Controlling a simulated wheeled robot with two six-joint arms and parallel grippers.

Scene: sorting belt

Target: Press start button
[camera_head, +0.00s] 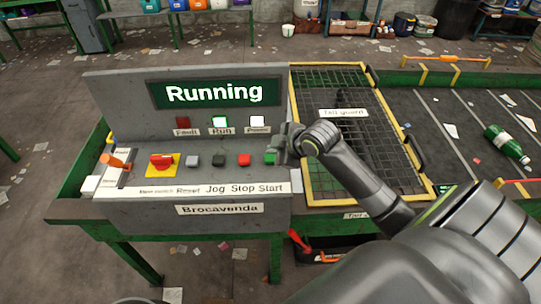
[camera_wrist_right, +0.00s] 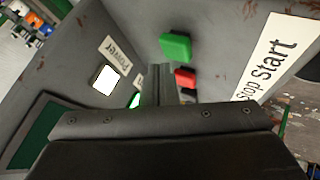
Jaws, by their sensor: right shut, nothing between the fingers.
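The green start button (camera_head: 270,158) is at the right end of the button row on the grey control panel (camera_head: 130,110), above the word "Start". My right gripper (camera_head: 281,146) is shut and empty, right beside the start button; I cannot tell from the head view if it touches. In the right wrist view the start button (camera_wrist_right: 176,46) shows clear of the shut fingers (camera_wrist_right: 163,82), with the red stop button (camera_wrist_right: 185,78) close by the fingers. The panel display (camera_head: 215,93) reads "Running", and the run lamp (camera_head: 220,122) is lit green. My left gripper is not in view.
Left of the stop button are the jog button (camera_head: 218,160), the reset button (camera_head: 191,161) and a red knob on yellow (camera_head: 162,161). An orange-handled switch (camera_head: 116,160) is further left. A yellow-framed mesh guard (camera_head: 325,85) stands right of the panel. A green bottle (camera_head: 506,143) lies on the belt.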

